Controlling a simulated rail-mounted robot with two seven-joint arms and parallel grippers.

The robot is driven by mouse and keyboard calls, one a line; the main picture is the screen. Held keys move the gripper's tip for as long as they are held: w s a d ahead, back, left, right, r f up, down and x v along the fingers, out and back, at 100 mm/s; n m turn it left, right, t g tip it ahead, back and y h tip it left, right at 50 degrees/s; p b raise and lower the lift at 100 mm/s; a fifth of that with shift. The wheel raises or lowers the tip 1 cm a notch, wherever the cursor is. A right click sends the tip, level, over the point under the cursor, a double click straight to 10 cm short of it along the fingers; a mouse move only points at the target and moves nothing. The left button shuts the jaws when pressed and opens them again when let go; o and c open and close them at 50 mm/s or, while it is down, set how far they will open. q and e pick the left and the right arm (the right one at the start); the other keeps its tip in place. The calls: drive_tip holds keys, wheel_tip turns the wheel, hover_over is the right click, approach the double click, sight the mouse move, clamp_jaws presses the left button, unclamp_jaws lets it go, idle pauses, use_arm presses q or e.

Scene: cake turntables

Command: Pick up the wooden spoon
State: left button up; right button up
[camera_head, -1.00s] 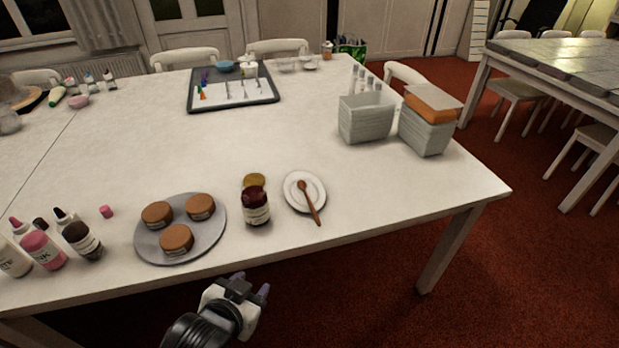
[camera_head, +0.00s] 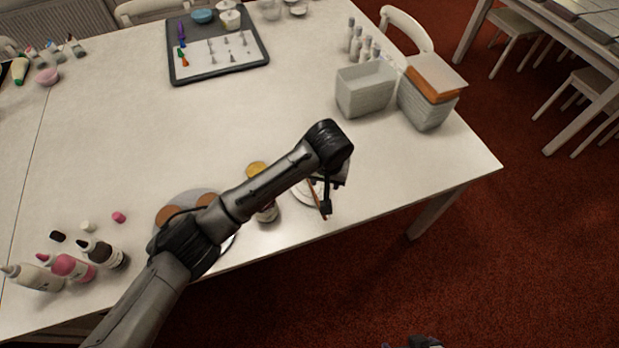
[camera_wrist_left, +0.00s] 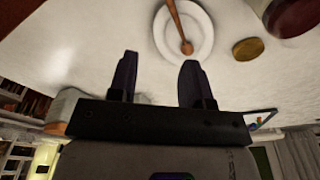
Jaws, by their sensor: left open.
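The wooden spoon (camera_wrist_left: 181,22) lies on a small white plate (camera_wrist_left: 208,38) in the left wrist view, its bowl end toward my gripper. In the head view my left arm covers much of the plate (camera_head: 301,194), and only part of the spoon (camera_head: 317,196) shows. My left gripper (camera_head: 334,194) is above the plate's right side, apart from the spoon. In the left wrist view its two dark fingers (camera_wrist_left: 159,62) are open with nothing between them. A dark part at the bottom edge of the head view may be my right gripper (camera_head: 425,342); its fingers are cut off.
A jar (camera_head: 267,213) stands left of the plate, partly hidden by my arm, with a yellowish lid (camera_head: 257,169) beside it. Brown cakes (camera_head: 168,215) on a round grey board and several bottles (camera_head: 72,267) are further left. A grey box (camera_head: 364,92) stands behind. The table's middle is clear.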

sight(313, 192)
use_arm(q)
drive_tip(key=f+n, duration=0.2)
drive_tip(key=s+f+n+g+b, duration=0.1)
drive_tip(key=f+n, duration=0.1)
drive_tip(key=f, duration=0.1)
drive_tip(key=f+n+b, duration=0.1)
drive_tip(key=f+n, duration=0.1)
drive_tip(key=f, duration=0.1)
drive_tip(key=shift+s+a+n+g, duration=0.25)
drive_tip(key=shift+n+g, duration=0.05)
drive_tip(key=shift+n, duration=0.1)
drive_tip(key=shift+f, duration=0.65)
drive_tip(key=shift+w+f+b, duration=0.15)
drive_tip(key=shift+f+b, duration=1.3)
drive_tip(key=shift+f, duration=1.2)
use_arm(e)
wheel_tip(313, 192, down, 5)
drive_tip(key=shift+d+r, duration=0.1)
drive_tip(key=shift+d, duration=0.05)
use_arm(q)
drive_tip(key=shift+c, duration=0.4)
clamp_jaws()
